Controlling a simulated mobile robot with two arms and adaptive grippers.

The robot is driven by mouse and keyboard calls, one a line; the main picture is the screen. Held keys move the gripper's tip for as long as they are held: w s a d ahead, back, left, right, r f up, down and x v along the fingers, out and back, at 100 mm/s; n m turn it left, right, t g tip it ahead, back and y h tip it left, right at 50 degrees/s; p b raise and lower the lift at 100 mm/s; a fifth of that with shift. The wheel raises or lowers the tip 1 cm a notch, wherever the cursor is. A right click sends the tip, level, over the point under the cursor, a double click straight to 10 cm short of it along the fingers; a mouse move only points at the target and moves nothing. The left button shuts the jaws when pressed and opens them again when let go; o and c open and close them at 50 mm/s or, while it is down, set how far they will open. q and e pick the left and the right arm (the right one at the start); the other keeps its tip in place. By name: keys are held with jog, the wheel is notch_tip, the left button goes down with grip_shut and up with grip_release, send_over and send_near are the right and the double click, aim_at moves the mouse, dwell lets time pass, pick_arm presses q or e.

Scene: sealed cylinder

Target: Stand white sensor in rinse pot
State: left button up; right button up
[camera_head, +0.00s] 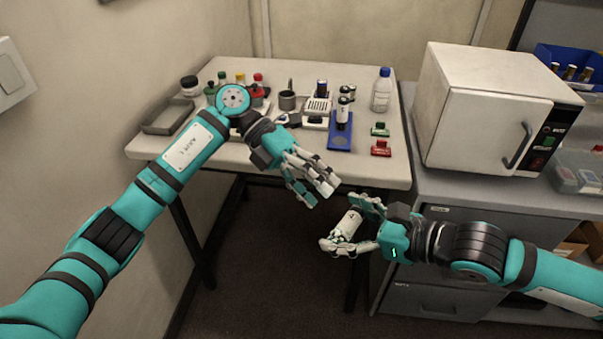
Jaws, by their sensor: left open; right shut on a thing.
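My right gripper (352,228) is shut on a white cylinder with dark marks, which looks like the white sensor (349,222). It holds it tilted, off the table's front edge and above the floor. The fingers hide part of it. A small grey metal pot, which looks like the rinse pot (287,101), stands towards the back of the white table, with a thin upright piece at it; its inside is hard to see. My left gripper (312,190) is open and empty by the table's front edge, up and left of the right gripper, in front of the pot.
The white table (368,170) holds a blue stand (340,140) with dark-and-white cylinders, a white rack (316,106), a blue-capped bottle (381,90), green and red clips (381,148), several jars and a grey tray (168,117). A white oven (490,105) stands on the right cabinet.

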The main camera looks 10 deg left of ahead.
aim_at(344, 218)
pick_arm(q)
jog(key=x, duration=0.8)
jog(key=shift+r, duration=0.1)
grip_shut()
pick_arm(e)
jog(key=o, duration=1.1)
